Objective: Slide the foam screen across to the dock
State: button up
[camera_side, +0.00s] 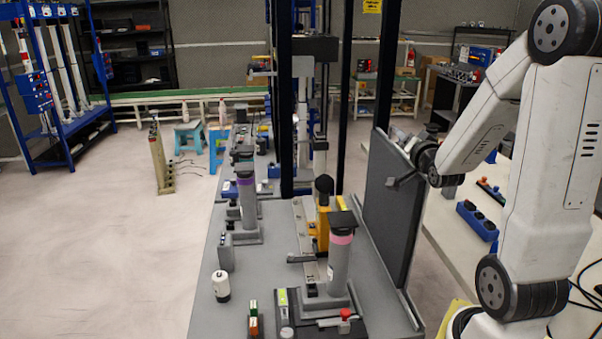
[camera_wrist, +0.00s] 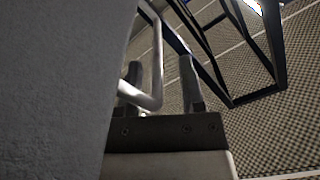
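The foam screen (camera_side: 392,205) is a tall dark grey panel standing upright along the right side of the grey bench. Its rough grey face (camera_wrist: 55,90) fills the left of the wrist view. Whether the handle touches the left finger is unclear. I cannot make out which part is the dock.
Dark uprights (camera_side: 285,100) rise behind.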

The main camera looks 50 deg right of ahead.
jog(key=shift+s, duration=0.1)
jog(key=w+d+r+m+g+y, duration=0.1)
jog(key=w+d+r+m+g, duration=0.2)
jog(key=d, duration=0.2)
jog(key=w+d+r+m+g+y, duration=0.2)
jog(key=d+m, duration=0.1)
jog(key=d, duration=0.3)
jog(key=w+a+n+g+y, duration=0.1)
jog(key=n, duration=0.1)
jog(key=a+n+g+y, duration=0.1)
jog(key=a+n+y, duration=0.1)
jog(key=w+a+n+g+y, duration=0.1)
jog(key=n+y, duration=0.1)
jog(key=shift+w+a+r+n+g, duration=0.2)
jog(key=shift+w+n+g, duration=0.1)
jog(key=shift+w+n, duration=0.1)
jog(key=s+a+r+n+g+y, duration=0.3)
jog(key=s+a+r+n+g, duration=0.1)
jog(key=a+n+g, duration=0.1)
jog(key=shift+a+r+n+g, duration=0.15)
jog(key=shift+a+n+g, duration=0.05)
jog(key=shift+n+g, duration=0.25)
